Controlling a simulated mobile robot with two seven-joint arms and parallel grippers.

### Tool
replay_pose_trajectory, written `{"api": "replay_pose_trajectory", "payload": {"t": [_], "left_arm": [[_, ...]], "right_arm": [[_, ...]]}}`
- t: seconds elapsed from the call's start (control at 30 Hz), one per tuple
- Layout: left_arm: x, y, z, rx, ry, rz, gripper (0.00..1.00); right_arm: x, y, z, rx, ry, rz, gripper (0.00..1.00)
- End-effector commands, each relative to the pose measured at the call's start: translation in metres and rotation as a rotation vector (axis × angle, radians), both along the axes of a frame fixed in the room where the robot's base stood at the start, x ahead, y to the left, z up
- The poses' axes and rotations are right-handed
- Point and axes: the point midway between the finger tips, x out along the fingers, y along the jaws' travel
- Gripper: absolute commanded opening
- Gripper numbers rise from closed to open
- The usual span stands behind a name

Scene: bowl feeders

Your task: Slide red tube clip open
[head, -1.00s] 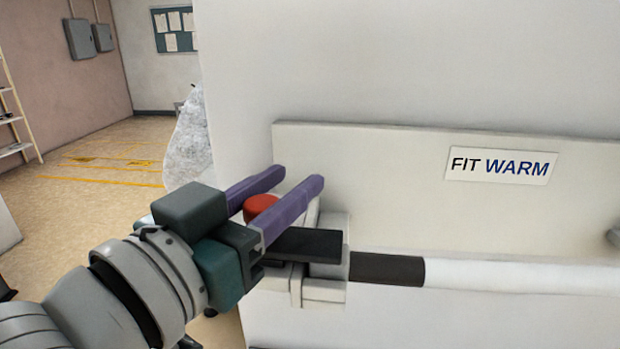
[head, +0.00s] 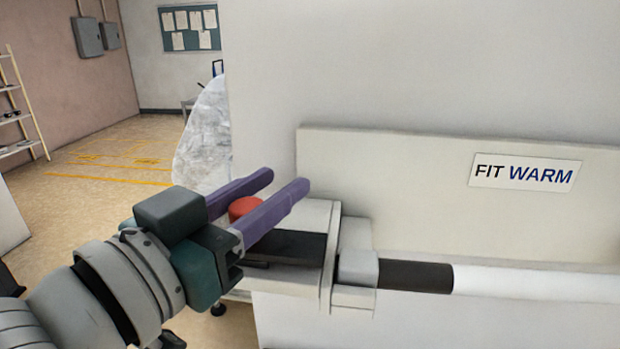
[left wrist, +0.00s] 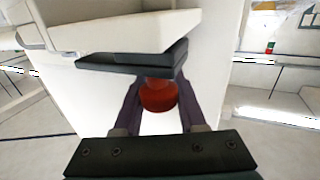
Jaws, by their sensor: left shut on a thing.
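The red knob of the clip (head: 244,208) sits between the two purple fingers of my left gripper (head: 258,196) in the head view. The left wrist view also shows the red knob (left wrist: 158,95) between the fingers, which are shut on it. The clip's black slide (head: 290,245) runs from the knob into a pale housing (head: 357,267). A pale plate (head: 330,250) on the slide stands a little left of the housing. A white tube with a black end (head: 415,276) leaves the housing to the right. My right gripper is not in view.
A pale board with a FIT WARM label (head: 525,172) is on the white wall behind the tube. A grey wrapped mass (head: 205,140) stands behind the wall's left edge. The floor at the left (head: 100,150) is open, with yellow lines.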

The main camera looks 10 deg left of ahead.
Motion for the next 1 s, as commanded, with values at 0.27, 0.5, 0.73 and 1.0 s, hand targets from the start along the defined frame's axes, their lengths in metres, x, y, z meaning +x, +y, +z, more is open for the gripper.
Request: {"api": "replay_pose_trajectory", "payload": {"t": [0.27,0.5,0.73,1.0], "left_arm": [[0.002,0.005,-0.001,0.007,0.001,0.01,0.58],[0.001,0.004,-0.001,0.006,0.001,0.008,0.7],[-0.006,0.007,-0.002,0.004,0.002,0.007,0.7],[-0.051,0.027,-0.005,0.007,0.003,0.007,0.7]], "right_arm": [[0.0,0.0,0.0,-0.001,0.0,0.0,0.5],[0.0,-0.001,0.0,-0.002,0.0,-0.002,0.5],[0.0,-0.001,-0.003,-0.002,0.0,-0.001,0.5],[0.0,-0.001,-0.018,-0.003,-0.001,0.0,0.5]]}}
